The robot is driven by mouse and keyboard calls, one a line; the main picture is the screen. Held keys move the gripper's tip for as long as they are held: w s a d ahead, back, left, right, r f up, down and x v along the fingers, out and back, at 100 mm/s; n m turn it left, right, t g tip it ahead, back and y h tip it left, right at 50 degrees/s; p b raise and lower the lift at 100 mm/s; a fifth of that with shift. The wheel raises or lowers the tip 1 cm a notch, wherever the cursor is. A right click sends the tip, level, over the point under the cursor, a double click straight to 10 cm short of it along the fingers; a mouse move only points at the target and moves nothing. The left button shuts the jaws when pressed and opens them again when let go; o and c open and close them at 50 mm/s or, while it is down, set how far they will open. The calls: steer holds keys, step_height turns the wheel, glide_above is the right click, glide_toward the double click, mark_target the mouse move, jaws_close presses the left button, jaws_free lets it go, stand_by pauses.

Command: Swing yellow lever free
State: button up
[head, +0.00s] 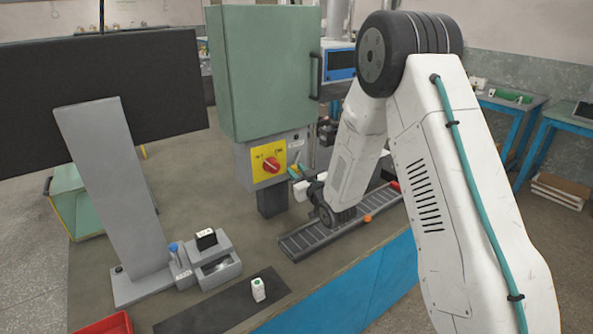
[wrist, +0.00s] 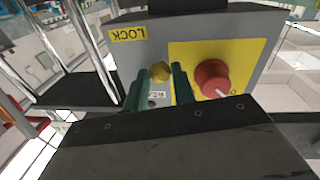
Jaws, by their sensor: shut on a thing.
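The yellow lever (wrist: 160,71) shows in the wrist view as a small rounded yellow end on the front of a grey switch box (wrist: 132,58). My gripper (wrist: 161,74) has its two dark green fingers on either side of it, shut on it. The rest of the lever is hidden. In the head view my gripper (head: 299,173) reaches the right side of the same box, beside the red knob (head: 271,165) on its yellow plate. My arm and wrist hide much of the contact there.
In the wrist view the red knob (wrist: 211,78) is close to the right finger, and a yellow LOCK label (wrist: 128,34) is at upper left. A green cabinet (head: 265,75) stands above the box. A grey slatted track (head: 305,240) lies below my wrist.

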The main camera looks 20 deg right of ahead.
steer(key=shift+w+d+f+n+y, duration=0.3)
steer(key=shift+d+n, duration=0.35)
steer(key=shift+n, duration=1.1)
steer(key=shift+w+d+f+n+y, duration=0.15)
steer(key=shift+d+f+n, duration=0.35)
steer(key=shift+n, duration=1.3)
steer(key=shift+w+d+f+n+y, duration=0.2)
steer(key=shift+d+n, duration=0.6)
steer(key=shift+n, duration=0.95)
steer(key=shift+w, duration=0.1)
steer(key=o, duration=1)
steer(key=shift+d, duration=0.1)
steer(key=v, duration=0.7)
steer(key=shift+s+d+f, duration=0.1)
steer(key=shift+s+f, duration=0.1)
steer(key=shift+s, duration=0.2)
